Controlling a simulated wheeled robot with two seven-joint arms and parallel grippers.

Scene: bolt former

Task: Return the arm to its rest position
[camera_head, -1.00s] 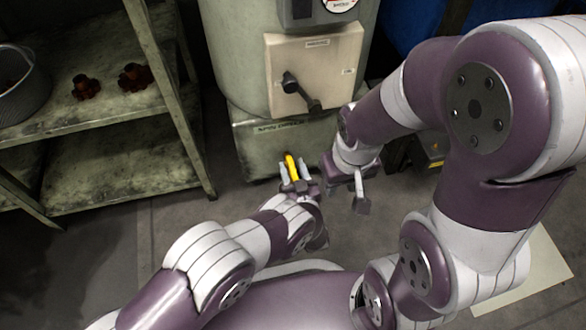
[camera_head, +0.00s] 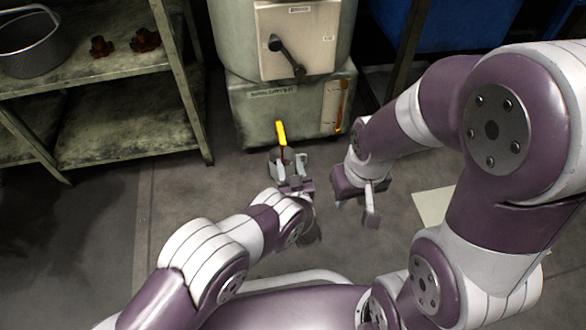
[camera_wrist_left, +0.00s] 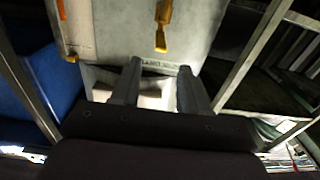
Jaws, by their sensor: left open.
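My left gripper (camera_head: 288,164) is open and empty, with its two fingers apart in front of the machine's lower cabinet (camera_head: 250,118). A yellow handle (camera_head: 281,133) shows just past its fingertips in the head view. In the left wrist view the yellow handle (camera_wrist_left: 163,28) is beyond the open fingers (camera_wrist_left: 157,85) and apart from them. My left arm (camera_head: 215,255) reaches in from the lower left. My right gripper (camera_head: 370,205) hangs over the floor to the right; its finger opening is not clear.
The grey machine has a panel with a dark lever (camera_head: 288,55) and an orange-ended lever (camera_head: 341,108) at its lower right. A metal shelf (camera_head: 130,125) at the left holds a pot (camera_head: 30,45) and rusty parts (camera_head: 145,40). A blue container (camera_head: 470,25) stands at the back right.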

